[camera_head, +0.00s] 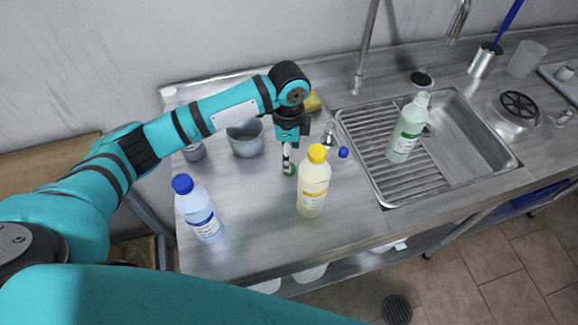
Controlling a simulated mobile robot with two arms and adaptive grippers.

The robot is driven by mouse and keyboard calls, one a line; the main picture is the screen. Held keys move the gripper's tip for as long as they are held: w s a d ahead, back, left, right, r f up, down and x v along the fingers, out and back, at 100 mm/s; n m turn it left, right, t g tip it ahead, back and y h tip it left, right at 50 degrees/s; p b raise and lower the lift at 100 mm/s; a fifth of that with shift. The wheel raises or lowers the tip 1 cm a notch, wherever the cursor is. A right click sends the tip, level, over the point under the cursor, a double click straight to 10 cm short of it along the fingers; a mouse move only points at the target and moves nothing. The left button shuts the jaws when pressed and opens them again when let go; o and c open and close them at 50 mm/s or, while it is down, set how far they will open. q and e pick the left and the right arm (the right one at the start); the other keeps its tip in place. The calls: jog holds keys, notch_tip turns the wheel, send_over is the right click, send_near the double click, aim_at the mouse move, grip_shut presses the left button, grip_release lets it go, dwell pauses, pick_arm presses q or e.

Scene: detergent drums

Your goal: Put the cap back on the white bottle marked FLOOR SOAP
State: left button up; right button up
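A small green cap (289,169) is at the tips of my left gripper (288,160), which points down over the steel counter. The fingers are seen edge-on, so I cannot tell whether they are open, touching the cap or shut on it. A pale bottle with a green label (407,128) stands tilted in the view in the sink; its lettering is too small to read and no coloured cap shows on its neck. A bottle with a yellow cap (313,182) and a bottle with a blue cap (200,210) stand on the counter. My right gripper is not in view.
The sink (465,140) with its ribbed rack (375,150) lies right of the yellow-capped bottle. A small blue-topped item (343,153) is close behind that bottle. A grey pot (246,141) and a yellow sponge (313,102) are near my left gripper. The counter's front middle is clear.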

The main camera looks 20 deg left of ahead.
pick_arm(q)
notch_tip(320, 180, down, 4)
jog(key=shift+s+r+p, duration=0.1)
jog(key=shift+p, duration=0.65)
jog(key=shift+f, duration=0.7)
jog(key=shift+c, duration=0.3)
jog(key=c, duration=0.7)
